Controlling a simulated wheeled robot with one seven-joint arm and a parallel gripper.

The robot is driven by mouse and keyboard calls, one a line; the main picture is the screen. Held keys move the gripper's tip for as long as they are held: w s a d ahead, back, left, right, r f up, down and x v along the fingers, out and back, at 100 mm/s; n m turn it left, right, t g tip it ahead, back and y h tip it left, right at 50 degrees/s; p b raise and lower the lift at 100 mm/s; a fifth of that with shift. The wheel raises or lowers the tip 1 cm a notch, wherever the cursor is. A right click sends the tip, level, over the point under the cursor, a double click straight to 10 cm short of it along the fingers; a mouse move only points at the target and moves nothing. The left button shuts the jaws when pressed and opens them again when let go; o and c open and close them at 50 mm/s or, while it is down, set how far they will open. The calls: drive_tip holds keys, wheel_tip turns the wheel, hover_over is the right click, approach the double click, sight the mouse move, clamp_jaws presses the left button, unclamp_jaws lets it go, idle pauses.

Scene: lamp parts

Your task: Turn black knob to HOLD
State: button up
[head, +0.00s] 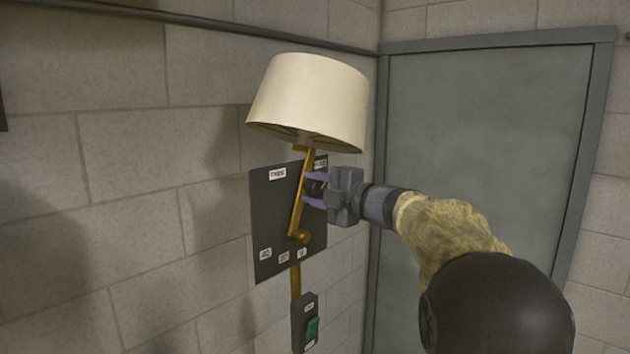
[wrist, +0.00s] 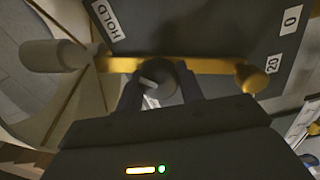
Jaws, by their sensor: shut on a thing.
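The black knob (wrist: 160,84) sits between my gripper's fingers in the wrist view, with a pale mark on its face. My gripper (head: 313,190) is shut on the knob in front of the wall panel; in the head view the knob is mostly hidden by the purple fingers. The dark panel (head: 265,215) carries small white labels. The HOLD label (wrist: 107,18) is at the upper left in the wrist view. In the head view a label (head: 320,163) at the panel's top right is partly hidden and hard to read. Where the knob points is unclear.
A brass lamp arm (head: 297,205) crosses the panel close beside my fingers, with a cream shade (head: 310,95) above it. A small box with a green switch (head: 312,328) is below. A grey door (head: 480,140) stands at the right.

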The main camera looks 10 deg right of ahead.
drive_tip(key=shift+m+p, duration=0.65)
drive_tip(key=shift+m, duration=0.45)
drive_tip(key=shift+f, duration=0.1)
drive_tip(key=o, duration=1)
drive_tip(key=b+v, duration=0.7)
drive_tip(key=v, duration=1)
drive_tip(key=shift+s+d, duration=0.15)
drive_tip(key=shift+d, duration=0.05)
